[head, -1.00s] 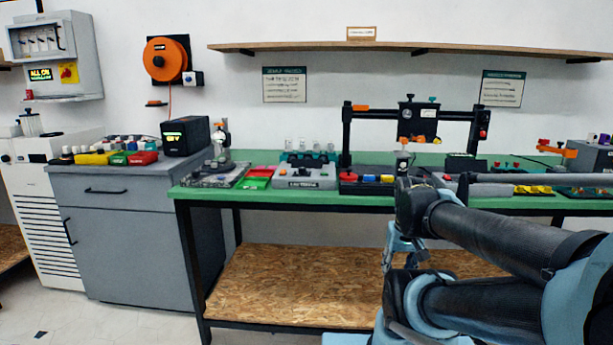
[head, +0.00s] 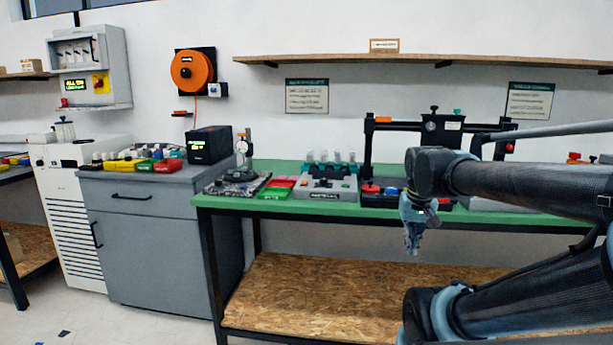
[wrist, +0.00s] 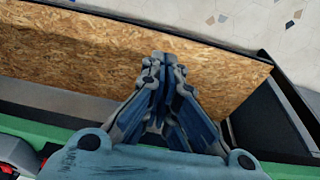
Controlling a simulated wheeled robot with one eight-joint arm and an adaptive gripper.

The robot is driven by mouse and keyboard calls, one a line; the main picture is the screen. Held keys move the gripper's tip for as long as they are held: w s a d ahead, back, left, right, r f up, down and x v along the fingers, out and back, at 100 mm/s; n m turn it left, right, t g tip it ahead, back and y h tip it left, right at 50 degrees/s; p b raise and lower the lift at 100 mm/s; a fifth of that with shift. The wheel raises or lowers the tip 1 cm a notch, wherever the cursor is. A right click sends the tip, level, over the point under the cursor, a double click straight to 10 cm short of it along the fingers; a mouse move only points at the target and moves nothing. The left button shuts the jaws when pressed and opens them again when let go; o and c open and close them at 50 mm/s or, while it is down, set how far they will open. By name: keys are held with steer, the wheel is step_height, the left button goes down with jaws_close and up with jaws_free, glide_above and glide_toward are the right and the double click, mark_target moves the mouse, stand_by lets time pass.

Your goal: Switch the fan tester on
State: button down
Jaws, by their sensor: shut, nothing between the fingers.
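I cannot tell which device is the fan tester, because the labels are too small to read. My gripper (head: 412,250) points down in front of the bench's front edge, apart from the devices. Its fingers are shut and empty, as the wrist view shows (wrist: 160,60). My arm hides the right part of the bench.
A wooden lower shelf (head: 300,300) lies under the bench. A grey cabinet (head: 150,240) with bottles and a black display box (head: 209,145) stands left. A breaker box (head: 90,65) and an orange reel (head: 194,70) hang on the wall. Floor at lower left is mostly clear.

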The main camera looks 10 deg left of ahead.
steer(key=w+a+r, duration=0.6)
steer(key=w+r, duration=0.3)
step_height(320, 180, up, 13)
steer(key=t, duration=0.2)
glide_above(304, 183)
steer(key=s, duration=0.3)
steer(key=shift+w, duration=0.15)
steer(key=x, duration=1.4)
steer(key=shift+a, duration=0.1)
steer(key=shift+f+g, duration=0.1)
steer(key=shift+g, duration=0.2)
